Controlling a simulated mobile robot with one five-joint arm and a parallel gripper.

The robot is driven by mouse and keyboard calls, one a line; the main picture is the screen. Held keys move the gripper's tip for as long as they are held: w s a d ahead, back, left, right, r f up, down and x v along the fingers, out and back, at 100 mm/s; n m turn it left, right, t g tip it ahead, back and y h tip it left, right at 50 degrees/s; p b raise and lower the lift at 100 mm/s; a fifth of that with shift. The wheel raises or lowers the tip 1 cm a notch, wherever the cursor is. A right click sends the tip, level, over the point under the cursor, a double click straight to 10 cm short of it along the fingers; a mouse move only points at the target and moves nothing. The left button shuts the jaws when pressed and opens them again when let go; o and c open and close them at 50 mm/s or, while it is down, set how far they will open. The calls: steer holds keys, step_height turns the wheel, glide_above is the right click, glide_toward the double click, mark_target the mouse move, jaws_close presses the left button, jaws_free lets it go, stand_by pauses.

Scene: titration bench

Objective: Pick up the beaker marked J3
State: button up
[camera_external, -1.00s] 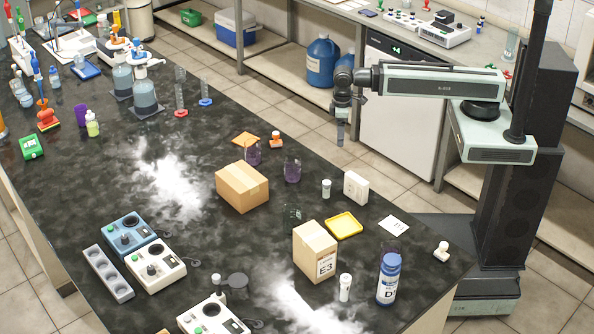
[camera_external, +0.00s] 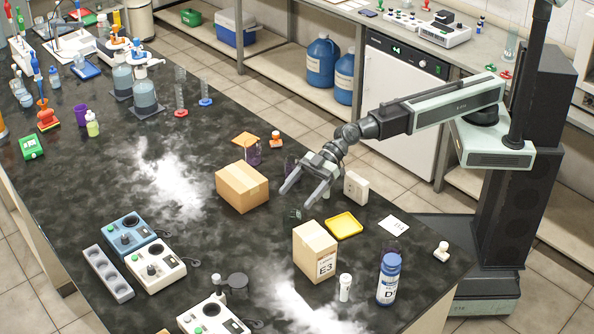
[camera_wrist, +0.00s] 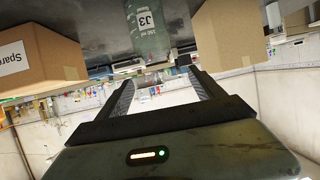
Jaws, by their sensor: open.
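The beaker marked J3 (camera_wrist: 148,28) is clear greenish glass with a white label, at the top of the wrist view, which looks upside down. In the outside view a small, dark clear glass (camera_external: 295,214) between two cardboard boxes seems to be this beaker; its marking is too small to read there. My gripper (camera_external: 298,198) is open and empty, above the bench and just behind that glass, its fingers pointing down and forward. In the wrist view my gripper (camera_wrist: 162,80) has both fingers apart, with the beaker beyond their tips and not between them.
A cardboard box (camera_external: 241,187) stands left of the glass, and a box labelled E3 (camera_external: 315,252) stands in front right. Purple glassware (camera_external: 252,154) stands behind.

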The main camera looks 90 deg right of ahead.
mark_target(299, 212)
steer(key=shift+d+f+b, duration=0.1)
steer(key=shift+f+b, duration=1.9)
steer(key=f+b, duration=0.4)
steer(key=shift+w+a, duration=0.8)
steer(key=shift+a, duration=0.1)
steer(key=shift+w+a+f, duration=0.15)
steer(key=shift+w+a, duration=0.05)
steer(key=shift+a, duration=0.05)
steer(key=shift+s, duration=0.1)
steer(key=c, duration=1.5)
steer(key=shift+r, duration=0.2)
